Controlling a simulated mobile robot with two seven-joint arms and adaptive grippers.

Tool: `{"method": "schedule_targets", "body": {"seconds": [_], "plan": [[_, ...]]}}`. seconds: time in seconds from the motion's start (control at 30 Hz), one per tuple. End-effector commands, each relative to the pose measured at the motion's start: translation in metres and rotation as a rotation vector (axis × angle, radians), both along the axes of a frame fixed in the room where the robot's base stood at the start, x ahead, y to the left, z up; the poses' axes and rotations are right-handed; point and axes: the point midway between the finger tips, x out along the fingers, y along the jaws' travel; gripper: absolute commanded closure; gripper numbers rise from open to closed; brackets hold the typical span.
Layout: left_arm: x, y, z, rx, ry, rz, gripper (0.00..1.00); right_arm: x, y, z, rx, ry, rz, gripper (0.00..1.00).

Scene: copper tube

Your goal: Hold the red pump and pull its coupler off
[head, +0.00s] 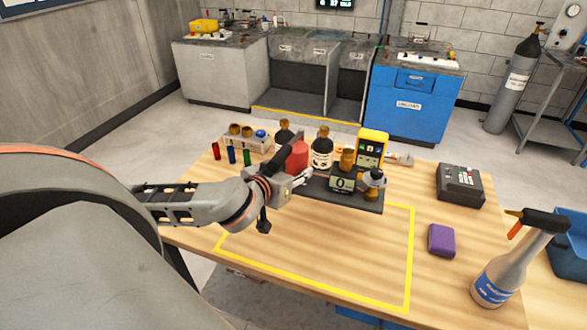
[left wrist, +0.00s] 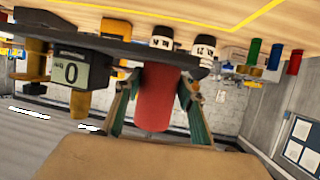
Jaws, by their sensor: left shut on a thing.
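The red pump (head: 298,157) is a red rounded body at the left end of a dark slab on the wooden table. In the left wrist view, which is upside down, the red pump (left wrist: 154,98) sits between the two fingers. My left gripper (head: 294,178) reaches in from the left and is shut on the pump; it also shows in the left wrist view (left wrist: 156,90). I cannot make out the coupler; the gripper hides part of the pump. My right gripper is in neither view.
Close by are a dark scale (head: 358,202) reading 0, a black bottle (head: 322,152), a yellow device (head: 371,148) and small colored tubes (head: 232,155). A purple block (head: 441,239) and spray bottle (head: 505,270) are at right. The yellow-outlined area (head: 330,250) is clear.

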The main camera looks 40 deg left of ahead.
Motion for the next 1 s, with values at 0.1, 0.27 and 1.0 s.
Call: {"method": "schedule_targets", "body": {"seconds": [0.1,0.27,1.0], "plan": [[0.002,0.0,0.005,0.001,-0.018,-0.002,1.0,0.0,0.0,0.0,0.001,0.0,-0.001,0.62],[0.003,0.0,0.002,0.001,-0.018,-0.002,1.0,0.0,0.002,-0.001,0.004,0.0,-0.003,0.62],[0.003,0.0,-0.013,0.0,-0.017,-0.002,1.0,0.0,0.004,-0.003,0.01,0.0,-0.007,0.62]]}}
